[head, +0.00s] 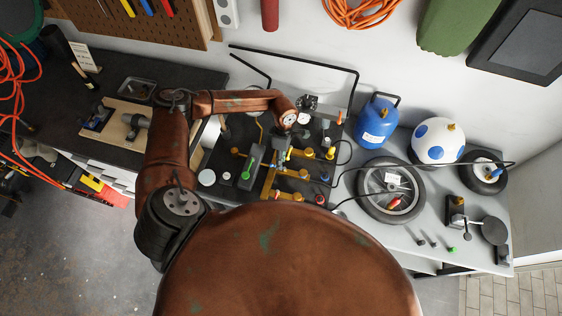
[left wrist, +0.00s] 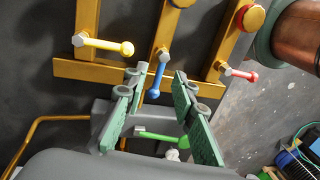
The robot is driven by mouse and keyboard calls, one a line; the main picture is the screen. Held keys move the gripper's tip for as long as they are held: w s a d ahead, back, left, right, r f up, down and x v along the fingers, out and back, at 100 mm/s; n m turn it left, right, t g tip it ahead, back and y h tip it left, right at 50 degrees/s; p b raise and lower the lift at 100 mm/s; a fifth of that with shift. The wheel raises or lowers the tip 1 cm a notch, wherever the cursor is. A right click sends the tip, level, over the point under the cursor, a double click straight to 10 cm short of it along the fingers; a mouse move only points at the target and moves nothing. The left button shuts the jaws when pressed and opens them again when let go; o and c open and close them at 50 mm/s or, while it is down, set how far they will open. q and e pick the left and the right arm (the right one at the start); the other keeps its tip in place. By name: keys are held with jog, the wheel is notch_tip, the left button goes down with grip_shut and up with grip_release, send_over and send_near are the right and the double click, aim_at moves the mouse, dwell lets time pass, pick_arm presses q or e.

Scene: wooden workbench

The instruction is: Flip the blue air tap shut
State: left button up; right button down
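The blue air tap (left wrist: 157,76) is a small lever with a round knob end, on the middle branch of a brass pipe rack (left wrist: 85,70). Its lever lies roughly along its branch pipe. My left gripper (left wrist: 156,82) has two green fingers spread apart, with nothing held. The blue lever shows between and just beyond the fingertips; I cannot tell whether either finger touches it. In the head view my left gripper (head: 283,157) is small, above the pipe rack, and hides part of it. My right gripper is not in view.
A yellow lever (left wrist: 105,44), a red lever (left wrist: 240,75) and a green lever (left wrist: 163,138) sit close around, each across its pipe.

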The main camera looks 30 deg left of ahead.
pick_arm(q)
jog(key=shift+s+d+f, duration=0.1)
jog(key=shift+s+f, duration=0.05)
jog(key=shift+f, duration=0.8)
jog(key=shift+c, duration=0.2)
grip_shut()
jog(key=shift+s, duration=0.1)
